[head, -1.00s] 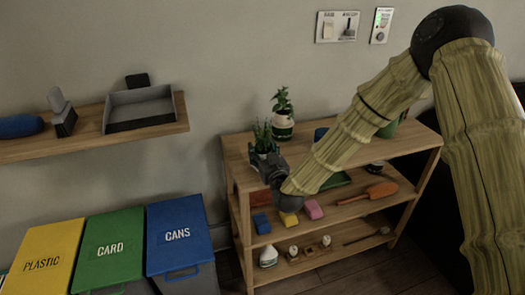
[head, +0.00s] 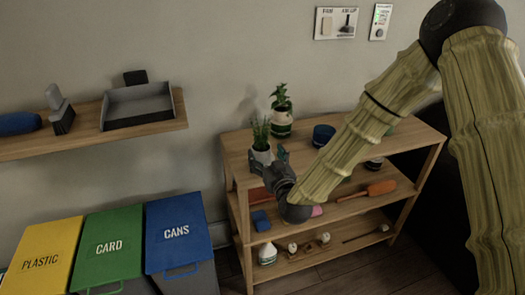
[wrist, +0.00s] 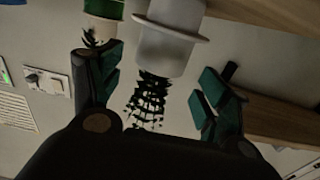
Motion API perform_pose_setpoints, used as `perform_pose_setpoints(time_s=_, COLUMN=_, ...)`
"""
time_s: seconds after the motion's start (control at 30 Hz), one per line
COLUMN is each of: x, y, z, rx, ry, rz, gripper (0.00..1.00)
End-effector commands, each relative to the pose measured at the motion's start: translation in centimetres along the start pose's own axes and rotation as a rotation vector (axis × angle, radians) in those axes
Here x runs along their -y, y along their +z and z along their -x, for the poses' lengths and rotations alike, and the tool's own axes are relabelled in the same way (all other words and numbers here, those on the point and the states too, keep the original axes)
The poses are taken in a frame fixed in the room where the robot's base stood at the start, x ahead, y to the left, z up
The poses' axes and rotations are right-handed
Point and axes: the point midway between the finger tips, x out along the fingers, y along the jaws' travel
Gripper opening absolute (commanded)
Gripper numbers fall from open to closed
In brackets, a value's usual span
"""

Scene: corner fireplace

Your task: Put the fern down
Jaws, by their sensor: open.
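The fern (head: 261,134), thin upright green leaves in a pale pot, stands upright on the left end of the wooden shelf unit's top board (head: 236,148). My gripper (head: 270,160) is at the pot's front right side, its jaws open. In the wrist view, which is upside down, the pale pot (wrist: 166,48) with its wide rim lies beyond and between my open fingers (wrist: 160,88). The fern's dark leaves (wrist: 150,98) hang downward in that picture. I see no finger pressed on the pot, though contact is hard to judge.
A leafy plant in a white and green pot (head: 281,122) stands just behind the fern. A dark blue pot (head: 323,135) is to the right on the same board. Lower shelves hold a blue block (head: 260,220) and an orange-handled tool (head: 377,188). Bins (head: 178,236) stand left.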

Motion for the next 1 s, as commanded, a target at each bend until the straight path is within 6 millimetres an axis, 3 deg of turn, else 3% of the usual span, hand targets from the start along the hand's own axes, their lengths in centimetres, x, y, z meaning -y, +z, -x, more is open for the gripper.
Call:
perform_pose_setpoints(time_s=0.1, x=0.0, y=0.2, z=2.3, rx=0.002, ry=0.000, rz=0.000, gripper=0.76)
perform_pose_setpoints(time_s=0.33, x=0.0, y=0.1, z=5.6, rx=0.001, ry=0.000, rz=0.000, gripper=0.76)
perform_pose_setpoints(time_s=0.5, x=0.0, y=0.0, z=6.7, rx=0.000, ry=0.000, rz=0.000, gripper=0.76)
perform_pose_setpoints(time_s=0.77, x=0.0, y=0.1, z=7.0, rx=0.003, ry=0.000, rz=0.000, gripper=0.76)
perform_pose_setpoints(time_s=0.87, x=-0.1, y=1.7, z=7.5, rx=0.043, ry=-0.003, rz=-0.005, gripper=0.76)
perform_pose_setpoints(time_s=0.97, x=-0.3, y=6.0, z=9.1, rx=0.151, ry=-0.009, rz=-0.022, gripper=0.76)
perform_pose_setpoints(time_s=1.0, x=-0.5, y=8.3, z=10.1, rx=0.213, ry=-0.011, rz=-0.032, gripper=0.76)
